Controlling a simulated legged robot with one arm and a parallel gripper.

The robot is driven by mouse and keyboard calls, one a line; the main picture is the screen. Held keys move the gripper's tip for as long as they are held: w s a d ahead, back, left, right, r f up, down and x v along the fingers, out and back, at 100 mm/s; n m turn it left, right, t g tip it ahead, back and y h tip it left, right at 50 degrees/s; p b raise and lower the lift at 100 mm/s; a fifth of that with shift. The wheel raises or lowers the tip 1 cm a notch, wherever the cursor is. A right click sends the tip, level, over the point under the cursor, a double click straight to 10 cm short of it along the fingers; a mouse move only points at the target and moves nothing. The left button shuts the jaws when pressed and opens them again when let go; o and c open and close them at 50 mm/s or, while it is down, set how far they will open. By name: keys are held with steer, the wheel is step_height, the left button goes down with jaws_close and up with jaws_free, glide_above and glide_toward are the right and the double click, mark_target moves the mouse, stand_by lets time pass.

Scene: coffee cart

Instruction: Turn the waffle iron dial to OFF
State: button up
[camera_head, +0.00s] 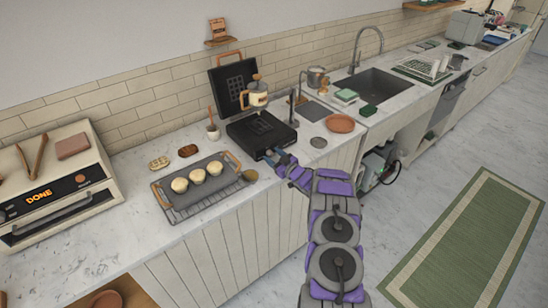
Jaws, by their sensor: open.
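The black waffle iron (262,132) stands on the counter with its lid (232,80) raised; the lid has a grid plate and an orange-brown handle on top. My gripper (272,156) is at the front side of the waffle iron's base, very close to it. The jaws are open, but they are small in the picture. I cannot tell whether they touch the base. The dial cannot be made out; its setting is not readable from here.
A dark tray (182,212) with several muffins on a rack lies left of the iron. The sink (385,84) is further right. Floor is clear beside the green rug (470,235).

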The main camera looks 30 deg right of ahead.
steer(key=s+d+p, duration=0.1)
steer(key=s+d, duration=0.1)
steer(key=s, duration=1.5)
steer(key=shift+p, duration=0.4)
steer(key=shift+d+r, duration=0.1)
steer(key=w+a+r+g+h, duration=0.35)
steer(key=w+r, duration=0.25)
steer(key=r, duration=0.2)
steer(key=s+a+r+m+g+h+b, duration=0.1)
steer(key=s+a+r+m+g+h, duration=0.15)
steer(key=s+a+r+g, duration=0.6)
steer(key=s+a+r+g+y, duration=0.1)
steer(key=s+a+r+g, duration=0.1)
steer(key=s+a, duration=0.6)
steer(key=s+a+r+m+g+y, duration=0.1)
steer(key=s+a+r+g, duration=0.2)
steer(key=s+a, duration=0.6)
steer(key=s+a+r+g+y+b, duration=0.1)
steer(key=s+a, duration=0.8)
steer(key=s, duration=1.2)
step_height(320, 180, up, 2)
steer(key=shift+r+g+y, duration=0.1)
steer(key=shift+g+y, duration=0.3)
steer(key=shift+g, duration=0.3)
